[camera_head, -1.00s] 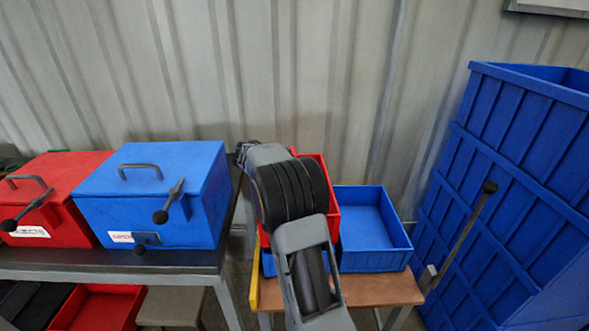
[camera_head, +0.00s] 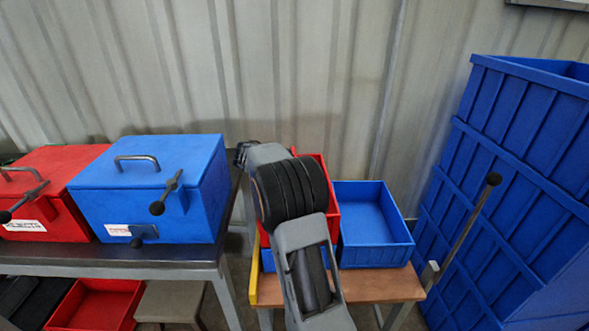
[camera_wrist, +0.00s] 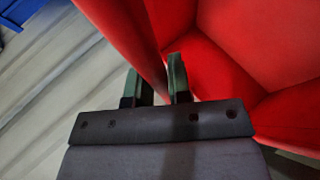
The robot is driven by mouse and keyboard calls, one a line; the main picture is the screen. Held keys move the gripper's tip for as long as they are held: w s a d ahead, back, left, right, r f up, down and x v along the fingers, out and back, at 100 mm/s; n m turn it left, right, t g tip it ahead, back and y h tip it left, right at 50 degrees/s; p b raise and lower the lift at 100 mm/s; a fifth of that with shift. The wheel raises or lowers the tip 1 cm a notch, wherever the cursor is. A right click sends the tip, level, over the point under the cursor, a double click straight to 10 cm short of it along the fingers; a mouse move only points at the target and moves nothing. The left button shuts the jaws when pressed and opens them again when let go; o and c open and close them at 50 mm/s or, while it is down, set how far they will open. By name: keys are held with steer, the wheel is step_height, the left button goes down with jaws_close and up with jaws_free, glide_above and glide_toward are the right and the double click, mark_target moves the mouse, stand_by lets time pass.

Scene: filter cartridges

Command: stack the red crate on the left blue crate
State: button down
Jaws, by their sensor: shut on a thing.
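The red crate (camera_head: 325,187) shows behind my arm in the head view, above the left blue crate (camera_head: 267,260), most of which is hidden by my arm and the red crate. I cannot tell whether the two touch. My gripper is hidden behind my arm in the head view. In the wrist view my gripper (camera_wrist: 158,82) is shut on a wall of the red crate (camera_wrist: 255,45), one finger on each side. The right blue crate (camera_head: 372,225) stands open and empty beside it on the wooden table.
The wooden table (camera_head: 385,287) has a yellow strip (camera_head: 254,270) on its left edge. A tall blue bin (camera_head: 510,190) with a lever (camera_head: 470,225) stands at the right. A blue box (camera_head: 150,190) and a red box (camera_head: 45,215) sit on the left bench. A corrugated wall is behind.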

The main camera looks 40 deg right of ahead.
steer(key=shift+f+b, duration=0.4)
steer(key=shift+f, duration=0.1)
steer(key=c, duration=1.2)
jaws_free()
steer(key=shift+c, duration=0.2)
steer(key=shift+o, duration=1.3)
steer(key=shift+a, duration=0.1)
